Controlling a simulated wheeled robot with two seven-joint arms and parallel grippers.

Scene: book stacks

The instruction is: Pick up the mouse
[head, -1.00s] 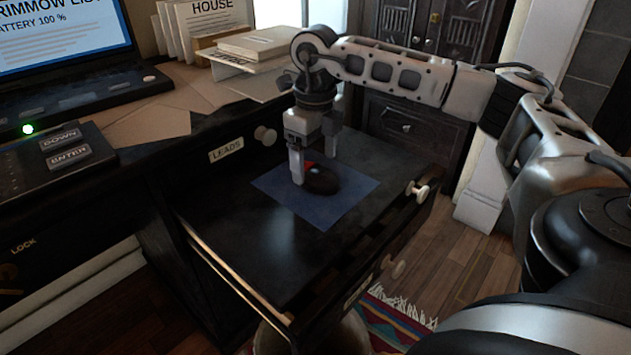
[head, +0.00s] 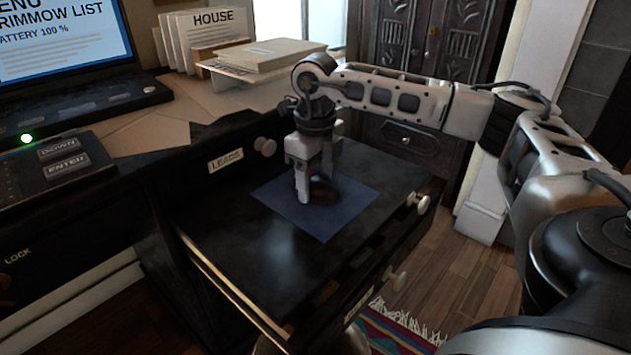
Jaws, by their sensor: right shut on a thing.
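The dark mouse (head: 324,191) sits at the blue mat (head: 326,225) on the pulled-out black surface (head: 245,232) below the desk. My right gripper (head: 316,190) points straight down over the mat with its fingers around the mouse, shut on it. The near finger covers part of the mouse, so I see only a piece of it. I cannot tell whether the mouse is touching the mat. My left gripper is not in view.
A laptop (head: 70,60) and a panel with DOWN and ENTER keys (head: 62,168) are on the desk at left. Books (head: 270,55) and papers stand at the back. White knobs (head: 423,203) stick out at the right. A patterned rug (head: 385,330) lies on the floor.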

